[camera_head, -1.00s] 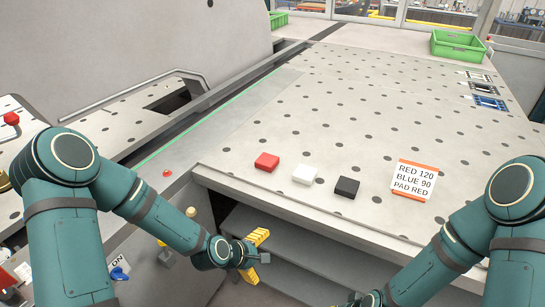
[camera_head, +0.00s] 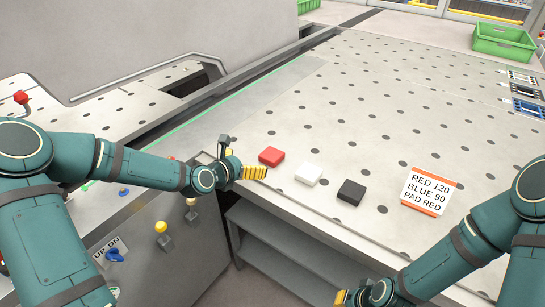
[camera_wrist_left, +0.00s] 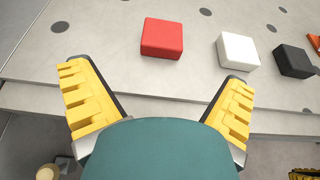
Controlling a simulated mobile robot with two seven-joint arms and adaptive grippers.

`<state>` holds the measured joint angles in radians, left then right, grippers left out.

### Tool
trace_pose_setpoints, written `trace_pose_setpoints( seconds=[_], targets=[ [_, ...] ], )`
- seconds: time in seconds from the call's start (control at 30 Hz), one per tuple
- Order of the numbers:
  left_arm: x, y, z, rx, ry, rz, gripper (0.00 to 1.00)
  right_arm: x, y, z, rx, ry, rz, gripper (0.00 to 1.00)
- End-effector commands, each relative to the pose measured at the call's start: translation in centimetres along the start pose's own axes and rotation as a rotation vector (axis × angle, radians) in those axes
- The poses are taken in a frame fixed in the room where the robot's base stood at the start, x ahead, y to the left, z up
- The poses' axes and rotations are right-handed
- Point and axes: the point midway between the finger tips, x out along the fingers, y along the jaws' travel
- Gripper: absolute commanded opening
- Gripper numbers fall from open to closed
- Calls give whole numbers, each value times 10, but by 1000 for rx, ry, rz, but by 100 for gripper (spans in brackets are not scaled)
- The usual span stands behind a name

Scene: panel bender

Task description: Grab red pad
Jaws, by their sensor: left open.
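The red pad (camera_head: 271,156) lies flat on the perforated metal table (camera_head: 330,110) near its front left edge. It also shows in the left wrist view (camera_wrist_left: 162,38), ahead of the fingertips and nearly centred between them. My left gripper (camera_head: 254,172) has yellow fingers and is just left of the red pad, at the table edge. In the left wrist view its fingers (camera_wrist_left: 158,85) are spread wide with nothing between them, apart from the pad. My right gripper (camera_head: 345,298) shows only in part at the bottom edge, so its opening is unclear.
A white pad (camera_head: 308,174) and a black pad (camera_head: 351,192) lie in a row to the right of the red one. A card (camera_head: 430,190) reads RED 120, BLUE 90, PAD RED. A green crate (camera_head: 503,42) stands at the back right. The table behind the pads is clear.

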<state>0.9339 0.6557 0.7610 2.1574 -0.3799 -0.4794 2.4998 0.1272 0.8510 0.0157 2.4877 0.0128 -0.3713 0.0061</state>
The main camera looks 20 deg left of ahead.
Motion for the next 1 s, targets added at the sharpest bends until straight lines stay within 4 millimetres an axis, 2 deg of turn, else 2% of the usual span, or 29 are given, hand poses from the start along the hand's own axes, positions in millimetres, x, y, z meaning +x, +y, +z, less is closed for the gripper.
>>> trace_pose_setpoints(
  seconds=[0.1,0.3,0.57,0.9,1.0],
  targets=[
    [23,-2,0,2,-2,-4,100,3,1,2,-1,-3,0,0],
    [53,-2,0,2,0,-3,100,5,2,3,-2,-6,-1,0],
    [67,-2,-1,2,2,-3,100,6,2,3,-2,-7,-1,0],
    [108,-6,0,3,1,-3,100,8,3,4,-2,-8,-1,0],
    [114,-5,0,3,1,-2,100,8,3,4,-3,-8,-1,0]
  ],
)
